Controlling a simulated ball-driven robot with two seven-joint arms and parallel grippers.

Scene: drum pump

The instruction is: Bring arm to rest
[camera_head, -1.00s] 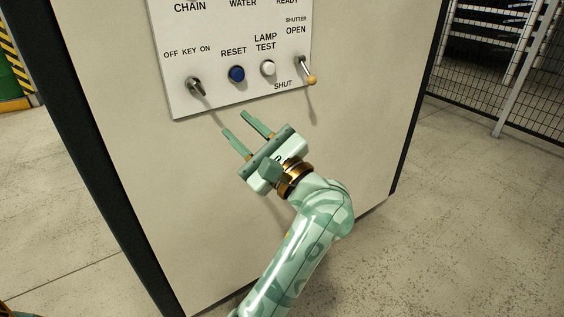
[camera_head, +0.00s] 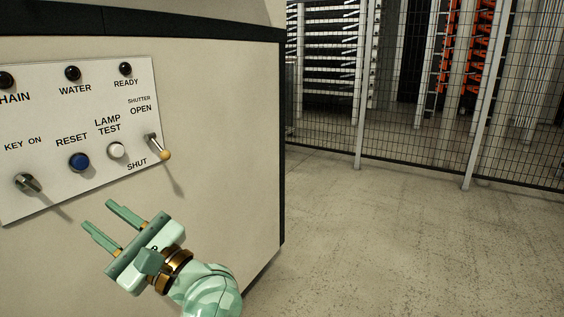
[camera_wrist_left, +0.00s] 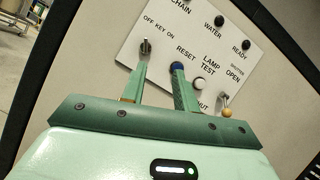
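My left gripper (camera_head: 108,222) is open and empty, below the white control panel (camera_head: 110,125) on the cabinet front. Its fingers are apart and point up toward the panel's lower edge. In the left wrist view the gripper (camera_wrist_left: 158,70) also shows open, with the panel beyond its fingers. The panel has a key switch (camera_head: 28,183), a blue reset button (camera_head: 79,162), a white lamp test button (camera_head: 117,150) and a shutter lever (camera_head: 158,147). The lever's knob is tilted down toward SHUT. My right gripper is not in view.
The beige cabinet (camera_head: 225,130) has dark edges and fills the left. Several dark indicator lamps line the panel's top. Bare concrete floor (camera_head: 400,235) lies open to the right. A mesh fence (camera_head: 420,150) stands behind it, with racks beyond.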

